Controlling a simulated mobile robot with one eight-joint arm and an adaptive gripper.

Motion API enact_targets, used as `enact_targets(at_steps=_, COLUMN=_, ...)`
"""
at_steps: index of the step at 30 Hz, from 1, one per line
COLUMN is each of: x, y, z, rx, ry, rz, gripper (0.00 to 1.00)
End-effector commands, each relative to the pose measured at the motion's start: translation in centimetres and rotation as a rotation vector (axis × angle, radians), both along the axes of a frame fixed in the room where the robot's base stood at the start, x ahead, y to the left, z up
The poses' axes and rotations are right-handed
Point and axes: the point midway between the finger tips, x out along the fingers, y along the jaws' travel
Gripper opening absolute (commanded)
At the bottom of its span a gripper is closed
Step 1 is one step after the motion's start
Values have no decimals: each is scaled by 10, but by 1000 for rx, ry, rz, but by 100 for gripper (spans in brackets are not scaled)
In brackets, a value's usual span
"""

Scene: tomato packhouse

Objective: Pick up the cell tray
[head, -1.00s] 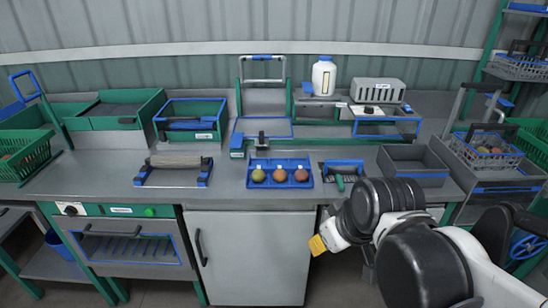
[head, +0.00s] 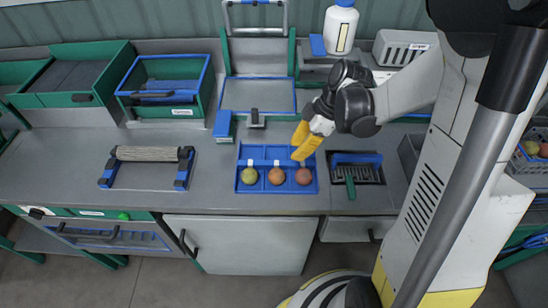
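The cell tray (head: 258,155) is a blue tray on the grey worktop, with a row of three tomatoes in its front cells. My gripper (head: 304,146) has yellow fingers and reaches in from the right. The fingers show over the tray's back right corner and hide part of it. I cannot tell whether they touch the tray or how far apart they are.
A blue-framed holder with a green-handled tool (head: 357,168) stands close right of the tray. A roller on a blue stand (head: 148,155) lies to the left. Behind are a blue-edged plate (head: 258,95), a green bin (head: 170,92) and a white bottle (head: 340,28). Worktop left of the tray is clear.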

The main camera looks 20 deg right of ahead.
Motion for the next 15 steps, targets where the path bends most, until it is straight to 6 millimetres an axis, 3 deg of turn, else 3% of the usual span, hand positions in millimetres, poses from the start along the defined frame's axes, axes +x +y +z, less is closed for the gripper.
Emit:
enact_targets(at_steps=3, x=3, y=8, z=-23, rx=-1, ry=1, rz=1, gripper=23)
enact_targets(at_steps=10, x=7, y=17, z=-41, rx=-1, ry=0, rz=0, gripper=23)
enact_targets(at_steps=15, x=12, y=29, z=-66, rx=-1, ry=-1, rz=0, gripper=23)
